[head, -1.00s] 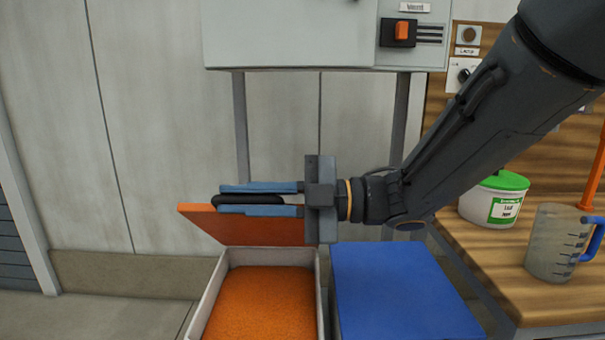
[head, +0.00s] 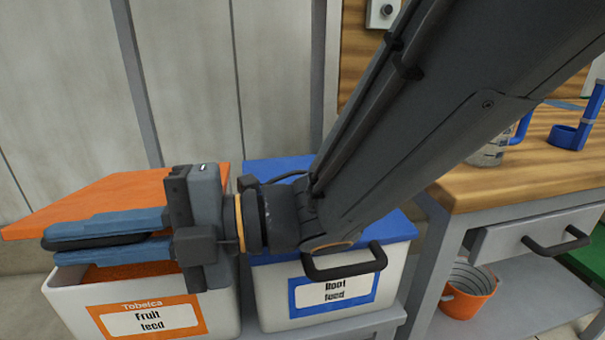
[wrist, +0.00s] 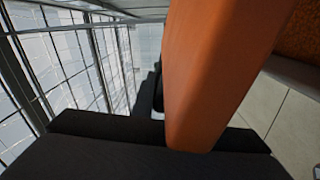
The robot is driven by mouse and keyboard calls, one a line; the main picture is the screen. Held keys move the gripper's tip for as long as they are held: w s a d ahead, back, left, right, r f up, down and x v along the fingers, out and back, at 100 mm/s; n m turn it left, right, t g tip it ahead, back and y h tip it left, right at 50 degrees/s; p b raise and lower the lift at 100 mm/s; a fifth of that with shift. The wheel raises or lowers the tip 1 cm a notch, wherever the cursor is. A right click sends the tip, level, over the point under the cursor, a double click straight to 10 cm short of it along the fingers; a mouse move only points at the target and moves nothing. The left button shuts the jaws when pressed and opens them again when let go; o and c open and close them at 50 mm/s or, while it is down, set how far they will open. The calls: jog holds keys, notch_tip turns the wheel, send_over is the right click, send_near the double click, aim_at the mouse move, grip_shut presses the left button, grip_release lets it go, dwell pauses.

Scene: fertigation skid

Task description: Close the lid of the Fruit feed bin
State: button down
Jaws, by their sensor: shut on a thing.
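The Fruit feed bin (head: 85,310) is a white box with an orange label, at the lower left of the head view. Its orange lid (head: 140,190) is tilted partly open above it, and orange feed (head: 125,271) shows in the gap. My gripper (head: 95,237) is at the front of the lid, its blue fingers pointing left and shut on the lid's black handle (head: 100,241). The wrist view shows the lid's orange edge (wrist: 205,90) close up, between the dark fingers and the feed. The handle is partly hidden by the fingers.
The Root feed bin (head: 270,300) with a closed blue lid (head: 265,168) stands just right, under my arm. A wooden bench (head: 500,170) with a drawer (head: 540,240) is further right. An orange bucket (head: 468,290) sits on its lower shelf.

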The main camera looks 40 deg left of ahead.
jog(key=shift+w+f, duration=0.15)
jog(key=shift+f, duration=0.2)
jog(key=c, duration=1.8)
grip_release()
jog(key=shift+w, duration=0.2)
jog(key=shift+o, duration=0.2)
jog(key=shift+s, duration=0.15)
jog(key=shift+d, duration=0.1)
jog(key=v, duration=0.7)
jog(key=shift+w+d, duration=0.2)
jog(key=shift+w, duration=0.1)
jog(key=shift+w, duration=0.1)
